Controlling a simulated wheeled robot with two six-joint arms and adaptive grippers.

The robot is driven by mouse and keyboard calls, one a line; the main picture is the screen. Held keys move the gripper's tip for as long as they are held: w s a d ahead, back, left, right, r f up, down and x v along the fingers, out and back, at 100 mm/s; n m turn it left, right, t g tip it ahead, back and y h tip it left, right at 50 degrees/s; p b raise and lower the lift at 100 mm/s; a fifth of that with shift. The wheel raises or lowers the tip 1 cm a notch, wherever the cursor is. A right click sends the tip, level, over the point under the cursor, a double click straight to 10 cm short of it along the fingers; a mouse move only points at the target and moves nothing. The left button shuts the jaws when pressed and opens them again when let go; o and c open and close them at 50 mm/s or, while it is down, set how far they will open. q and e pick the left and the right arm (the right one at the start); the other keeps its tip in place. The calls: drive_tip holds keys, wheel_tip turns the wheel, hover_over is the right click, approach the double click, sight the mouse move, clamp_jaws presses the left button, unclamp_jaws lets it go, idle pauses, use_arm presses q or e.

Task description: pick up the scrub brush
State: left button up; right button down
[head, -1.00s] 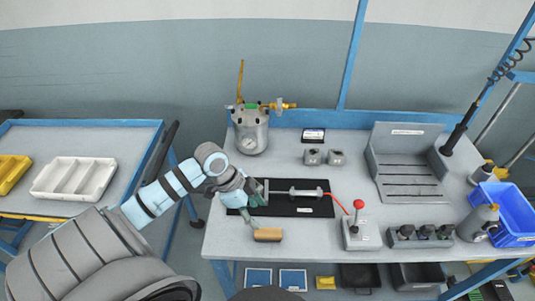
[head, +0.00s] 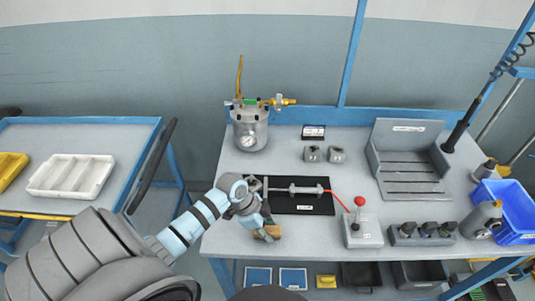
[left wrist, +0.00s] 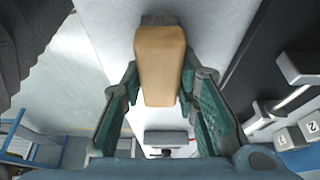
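The scrub brush (head: 271,231) has a tan wooden block and lies near the front left edge of the bench, partly hidden by my left gripper in the head view. In the left wrist view the brush (left wrist: 160,62) lies lengthwise between the fingers, with a dark strip at its far end. My left gripper (left wrist: 160,88) is open, its green-padded fingers on either side of the brush's near part. Narrow gaps seem to show beside the block; contact is hard to tell. My right gripper is not in view.
A black mat (head: 312,208) with a metal rod-like tool lies just behind the brush. A pressure pot (head: 250,133) stands at the back left. A grey box with a red-knobbed lever (head: 362,232) is to the right. A white tray (head: 48,188) sits on the left cart.

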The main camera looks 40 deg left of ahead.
sight(267, 229)
use_arm(q)
clamp_jaws()
wheel_tip(267, 229, up, 20)
drive_tip(key=p, duration=0.3)
